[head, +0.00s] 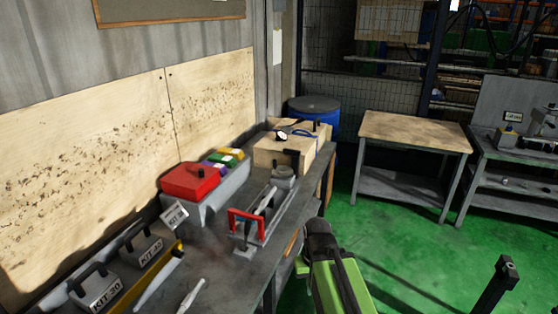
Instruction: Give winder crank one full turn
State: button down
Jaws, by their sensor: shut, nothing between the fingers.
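I cannot pick out the winder crank for certain. A fixture with a red bar handle (246,217) stands on the workbench (222,262), with a grey round part (284,172) behind it. Farther back on the bench is a pale wooden box (270,152) with a small gauge, a blue hose and a dark upright piece; whether any of these is a crank is too small to tell. My green arm (340,285) rises from the bottom edge, beside the bench's right edge, with a dark rounded joint at its top. My gripper's fingers do not show.
A red box (192,181), coloured bins (222,160) and grey kit cases (97,288) line the bench's wall side. A blue drum (318,112) stands beyond it. A wooden-topped table (413,132) is to the right. Green floor (400,250) is open between.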

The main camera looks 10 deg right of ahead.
aim_at(280, 172)
jog(key=u, duration=0.05)
jog(key=i, duration=0.3)
jog(key=z, duration=1.5)
jog(key=i, duration=2.35)
jog(key=u, duration=1.2)
jog(key=k, duration=0.15)
jog(key=u, duration=2.85)
